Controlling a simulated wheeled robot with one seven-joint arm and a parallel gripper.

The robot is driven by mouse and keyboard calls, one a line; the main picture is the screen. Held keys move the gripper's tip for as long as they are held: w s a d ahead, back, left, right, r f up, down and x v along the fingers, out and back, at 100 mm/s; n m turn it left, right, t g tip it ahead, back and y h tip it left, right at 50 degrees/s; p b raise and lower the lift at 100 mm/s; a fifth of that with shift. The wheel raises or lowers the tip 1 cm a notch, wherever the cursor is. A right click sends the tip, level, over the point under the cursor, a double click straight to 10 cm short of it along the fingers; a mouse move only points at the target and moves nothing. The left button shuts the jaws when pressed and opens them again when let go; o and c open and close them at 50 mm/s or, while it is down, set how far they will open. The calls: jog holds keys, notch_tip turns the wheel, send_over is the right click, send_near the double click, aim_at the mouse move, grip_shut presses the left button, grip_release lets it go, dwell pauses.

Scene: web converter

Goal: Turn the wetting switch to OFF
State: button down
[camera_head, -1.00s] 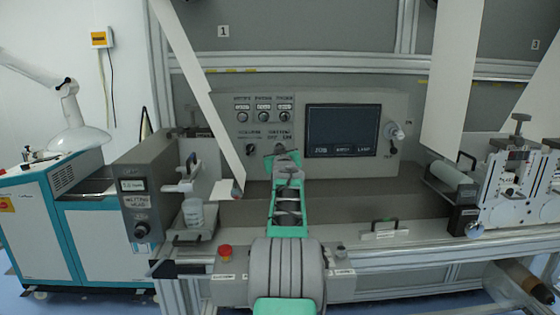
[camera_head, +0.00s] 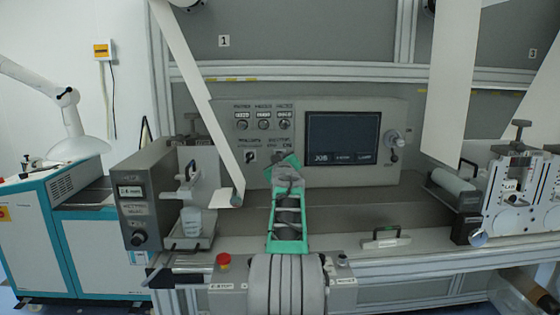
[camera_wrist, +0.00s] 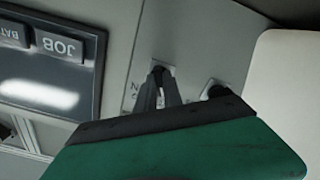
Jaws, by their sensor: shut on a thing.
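The wetting switch (camera_wrist: 160,74) is a small dark knob on a light plate on the grey control panel (camera_head: 395,118). In the wrist view my gripper (camera_wrist: 160,90) has its narrow grey fingers closed on this knob. An "ON" marking, partly hidden, shows beside its plate. In the head view my gripper (camera_head: 284,163) reaches the panel's lower middle, just below an "ON" label, and covers most of the switch. The knob's exact angle cannot be told. A second dark knob (camera_wrist: 217,91) sits beside it in the wrist view, partly behind my gripper's green body.
The touchscreen (camera_head: 343,135) is right of the switch. Several small knobs (camera_head: 264,125) are above it. A white web strip (camera_head: 205,105) hangs close to the left of my arm. A red emergency-stop button (camera_head: 223,260) is on the front ledge.

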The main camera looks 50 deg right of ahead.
jog(key=c, duration=1.5)
grip_release()
jog(key=b+v, duration=0.1)
jog(key=v, duration=0.7)
jog(key=shift+b, duration=0.3)
